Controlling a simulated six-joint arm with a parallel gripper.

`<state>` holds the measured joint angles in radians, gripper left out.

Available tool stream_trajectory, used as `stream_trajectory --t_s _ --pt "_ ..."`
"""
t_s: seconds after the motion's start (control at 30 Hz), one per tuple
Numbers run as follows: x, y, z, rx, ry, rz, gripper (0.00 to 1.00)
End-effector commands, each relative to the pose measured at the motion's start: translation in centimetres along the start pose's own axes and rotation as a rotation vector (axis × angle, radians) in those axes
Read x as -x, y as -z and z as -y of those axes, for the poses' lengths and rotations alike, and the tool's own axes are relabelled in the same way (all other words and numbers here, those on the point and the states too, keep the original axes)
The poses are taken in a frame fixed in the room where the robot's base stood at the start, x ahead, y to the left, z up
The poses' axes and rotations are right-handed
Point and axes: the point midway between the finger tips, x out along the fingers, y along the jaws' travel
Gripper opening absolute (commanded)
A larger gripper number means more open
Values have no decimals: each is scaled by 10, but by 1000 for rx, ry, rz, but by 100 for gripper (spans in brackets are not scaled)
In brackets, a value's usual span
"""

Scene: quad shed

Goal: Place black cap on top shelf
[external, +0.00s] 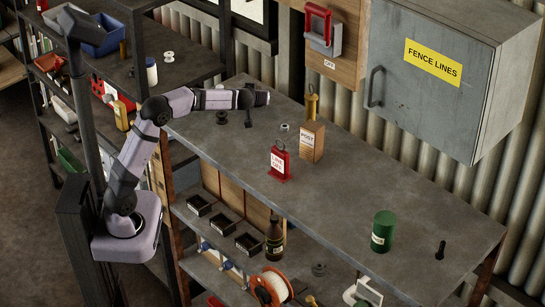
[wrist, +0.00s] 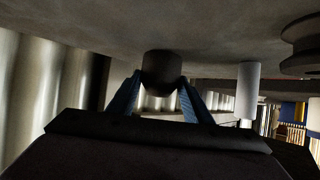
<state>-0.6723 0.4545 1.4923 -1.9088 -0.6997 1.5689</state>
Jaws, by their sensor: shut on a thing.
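My gripper (external: 248,118) is over the left end of the grey bench top (external: 345,215) in the external view, low and close to the surface. In the wrist view its blue fingers (wrist: 162,88) are shut on a short dark cylinder, the black cap (wrist: 162,70). The wrist picture appears upside down, with the bench surface along its top edge. The cap is close to that surface; I cannot tell whether it touches. The cap is too small and dark to make out in the external view. The lower shelf (external: 205,262) is below the bench top.
A black spool (external: 222,117) stands just left of my gripper. A red lockout tag (external: 279,163) and a cardboard box (external: 312,141) stand to the right. A green can (external: 383,231) and a small black piece (external: 440,249) are farther right. A grey cabinet (external: 440,70) hangs above.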

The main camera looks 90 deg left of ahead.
Motion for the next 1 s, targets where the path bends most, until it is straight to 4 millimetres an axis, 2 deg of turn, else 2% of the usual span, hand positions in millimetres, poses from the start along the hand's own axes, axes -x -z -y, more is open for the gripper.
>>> stream_trajectory --t_s 0.23,0.27,0.3,0.33,0.73,0.87,1.0 --pt "-1 -2 0 -1 0 0 24" --pt "-1 -2 0 0 0 0 53" --pt "-1 -2 0 0 0 0 62" --pt "-1 -2 0 0 0 0 64" --pt "2 1 0 1 -1 -1 64" --pt "14 1 -2 1 -4 -2 64" --pt "35 0 -1 1 -5 -2 64"
